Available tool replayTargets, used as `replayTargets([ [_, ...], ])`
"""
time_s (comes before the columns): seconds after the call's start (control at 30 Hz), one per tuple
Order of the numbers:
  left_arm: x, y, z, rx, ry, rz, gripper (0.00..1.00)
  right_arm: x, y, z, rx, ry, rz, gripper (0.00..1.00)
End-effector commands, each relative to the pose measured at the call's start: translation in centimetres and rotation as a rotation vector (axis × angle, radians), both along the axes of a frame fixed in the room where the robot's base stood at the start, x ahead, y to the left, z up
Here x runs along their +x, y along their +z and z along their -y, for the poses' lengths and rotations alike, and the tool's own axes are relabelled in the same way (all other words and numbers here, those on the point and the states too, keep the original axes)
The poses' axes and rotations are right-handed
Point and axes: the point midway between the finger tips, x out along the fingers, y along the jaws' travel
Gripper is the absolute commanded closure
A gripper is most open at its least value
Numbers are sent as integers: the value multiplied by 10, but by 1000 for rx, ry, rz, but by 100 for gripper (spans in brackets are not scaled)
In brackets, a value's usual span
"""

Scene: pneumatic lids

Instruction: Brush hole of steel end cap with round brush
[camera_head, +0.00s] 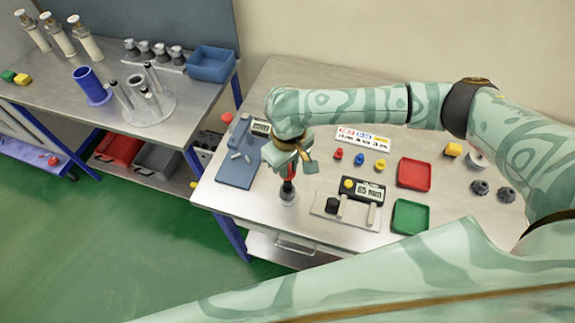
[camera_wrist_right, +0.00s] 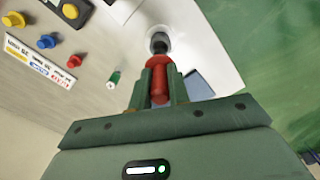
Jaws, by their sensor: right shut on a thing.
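My right gripper (camera_head: 289,168) is shut on the red handle of the round brush (camera_head: 288,173), above the front left part of the right-hand table. In the wrist view the red brush handle (camera_wrist_right: 160,84) sits between the two green fingers, its dark end pointing away. The brush's lower end meets a small round grey steel piece, which looks like the end cap (camera_head: 287,196). It also shows in the wrist view (camera_wrist_right: 158,31). Its hole is covered by the brush, and I cannot tell how deep the brush is. My left gripper is out of view.
Left of the gripper is a blue mat (camera_head: 238,172) with grey parts. On the right are a digital gauge (camera_head: 361,190), a red tray (camera_head: 414,174), a green tray (camera_head: 409,217) and small colored knobs (camera_head: 359,159). The table's front edge (camera_head: 300,238) is close.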

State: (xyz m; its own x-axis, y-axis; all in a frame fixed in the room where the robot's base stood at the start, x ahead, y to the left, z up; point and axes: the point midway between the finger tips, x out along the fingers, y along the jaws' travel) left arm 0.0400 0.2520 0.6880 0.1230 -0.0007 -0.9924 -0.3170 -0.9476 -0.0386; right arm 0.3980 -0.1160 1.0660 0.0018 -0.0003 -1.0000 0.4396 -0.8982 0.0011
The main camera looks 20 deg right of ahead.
Motion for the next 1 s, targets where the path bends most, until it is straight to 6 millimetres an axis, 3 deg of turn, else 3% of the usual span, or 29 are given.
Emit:
replayTargets([
  [0.03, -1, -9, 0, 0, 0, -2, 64, 0, -7, 0, 0, 0, 0, 100],
  [0.1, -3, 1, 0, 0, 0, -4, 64, 0, -8, 0, -1, -2, -2, 100],
  [0.3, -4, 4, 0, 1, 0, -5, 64, 0, -14, 0, 0, -1, 0, 100],
  [1.0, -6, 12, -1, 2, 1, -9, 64, 0, -13, -1, 1, -1, 0, 100],
])
